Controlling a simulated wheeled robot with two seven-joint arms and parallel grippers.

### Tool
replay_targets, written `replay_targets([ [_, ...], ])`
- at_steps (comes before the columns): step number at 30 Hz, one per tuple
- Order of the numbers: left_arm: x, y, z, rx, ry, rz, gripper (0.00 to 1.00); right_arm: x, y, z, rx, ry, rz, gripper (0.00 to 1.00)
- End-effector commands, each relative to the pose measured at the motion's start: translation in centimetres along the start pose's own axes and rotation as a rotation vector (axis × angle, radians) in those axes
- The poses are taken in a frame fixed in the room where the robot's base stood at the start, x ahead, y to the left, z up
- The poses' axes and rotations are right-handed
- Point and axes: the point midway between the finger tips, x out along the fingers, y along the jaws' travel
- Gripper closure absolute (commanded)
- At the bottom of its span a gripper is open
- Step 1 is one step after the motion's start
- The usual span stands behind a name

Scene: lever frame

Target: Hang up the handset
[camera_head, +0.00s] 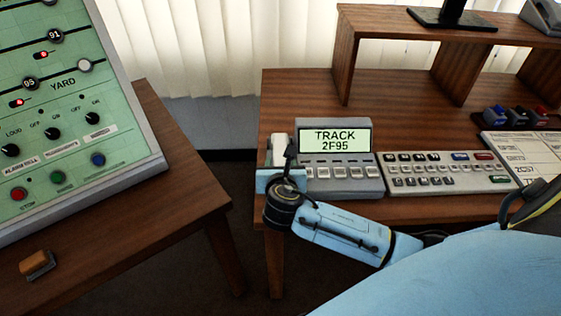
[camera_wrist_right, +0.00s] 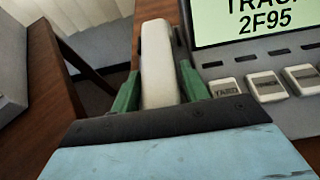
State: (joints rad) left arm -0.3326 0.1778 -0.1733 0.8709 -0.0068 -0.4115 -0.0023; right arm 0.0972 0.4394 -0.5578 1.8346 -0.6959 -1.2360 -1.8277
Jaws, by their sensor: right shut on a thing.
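The cream handset (camera_head: 279,149) is at the left side of the grey phone console (camera_head: 340,172), whose screen reads TRACK 2F95. My right gripper (camera_head: 278,170) reaches over it from the front, and my arm hides its lower part. In the right wrist view the handset (camera_wrist_right: 158,62) stands between the two green fingers of my right gripper (camera_wrist_right: 160,90), which are shut on it. The console (camera_wrist_right: 262,75) lies just right of it there. Whether the handset rests in its cradle or is held just above it cannot be told. My left gripper is not in view.
A button keypad (camera_head: 445,172) and a paper sheet (camera_head: 525,155) lie right of the console. A wooden shelf (camera_head: 440,25) stands behind. A green signal panel (camera_head: 75,110) stands on the left desk (camera_head: 150,215), with a gap between the desks.

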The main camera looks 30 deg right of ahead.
Motion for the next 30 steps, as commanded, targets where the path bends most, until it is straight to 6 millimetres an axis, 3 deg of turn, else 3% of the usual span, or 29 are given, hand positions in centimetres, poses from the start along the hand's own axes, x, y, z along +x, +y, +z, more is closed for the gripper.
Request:
replay_targets([
  [12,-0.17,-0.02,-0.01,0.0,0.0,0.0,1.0,0.0,0.02,-0.07,0.001,0.0,0.001,0.83],
  [13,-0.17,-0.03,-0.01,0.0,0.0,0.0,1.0,0.0,0.02,-0.07,0.001,0.0,0.001,0.54],
  [18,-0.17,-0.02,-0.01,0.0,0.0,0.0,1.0,0.0,0.02,-0.08,0.001,0.0,0.001,0.32],
  [30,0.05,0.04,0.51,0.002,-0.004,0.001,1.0,0.0,0.0,-0.14,0.0,0.001,0.0,0.3],
])
